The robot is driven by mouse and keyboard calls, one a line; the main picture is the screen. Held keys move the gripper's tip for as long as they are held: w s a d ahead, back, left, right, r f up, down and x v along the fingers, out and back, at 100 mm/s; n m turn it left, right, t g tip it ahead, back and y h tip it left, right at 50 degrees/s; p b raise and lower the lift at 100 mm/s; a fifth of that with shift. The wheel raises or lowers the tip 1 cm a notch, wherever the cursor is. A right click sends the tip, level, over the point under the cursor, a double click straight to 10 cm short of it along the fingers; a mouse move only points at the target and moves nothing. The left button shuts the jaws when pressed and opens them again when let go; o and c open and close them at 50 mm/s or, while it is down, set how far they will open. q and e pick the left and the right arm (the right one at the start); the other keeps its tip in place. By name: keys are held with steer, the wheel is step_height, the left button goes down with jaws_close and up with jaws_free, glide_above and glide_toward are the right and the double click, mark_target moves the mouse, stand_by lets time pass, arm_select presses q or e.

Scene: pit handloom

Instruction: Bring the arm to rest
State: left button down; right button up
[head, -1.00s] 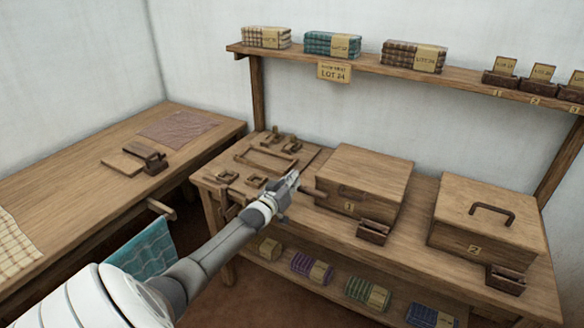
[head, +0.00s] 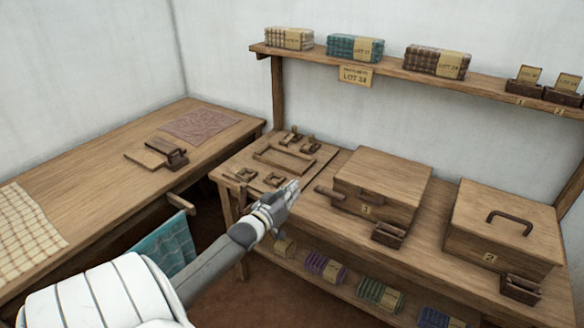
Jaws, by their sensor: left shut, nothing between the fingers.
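My left arm comes in from the lower left in the head view. Its gripper (head: 291,189) is shut and empty. In the picture it lies over the front part of the middle workbench (head: 330,222), left of the wooden box marked 1 (head: 385,183). A short dark wooden handle piece (head: 330,193) shows just right of the fingertips. I cannot tell how high the gripper is above the bench. My right gripper is not in view.
Box 2 (head: 505,225) stands at the right. A board with wooden fittings (head: 283,160) lies behind the gripper. The left table (head: 105,185) holds cloth and a wooden tool. Folded cloths lie on the upper shelf (head: 385,70) and lower shelf (head: 300,268).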

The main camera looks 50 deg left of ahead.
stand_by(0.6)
arm_select(q)
steer(key=s+d+f+m+g+h, duration=0.1)
steer(key=s+d+f+g, duration=0.3)
steer(key=f, duration=0.7)
steer(key=s+d+f+m+g, duration=0.1)
steer(key=s+d+f, duration=0.2)
steer(key=s+f, duration=0.65)
steer(key=s+d+f+m+g+h, duration=0.1)
steer(key=s+d+f+g, duration=0.2)
steer(key=f, duration=1.1)
steer(key=s+d+f+m+g, duration=0.1)
steer(key=s+d+f, duration=0.4)
steer(key=s, duration=0.5)
steer(key=s+d+f+m+g+h, duration=0.1)
steer(key=s+d+f+g, duration=0.3)
steer(key=s, duration=0.6)
steer(key=s+d+f+m+g+h, duration=0.1)
steer(key=s+d+f+m+g, duration=0.2)
steer(key=s+d+f, duration=0.4)
steer(key=s+d, duration=0.3)
steer(key=shift+s+f, duration=0.25)
steer(key=shift+f, duration=0.1)
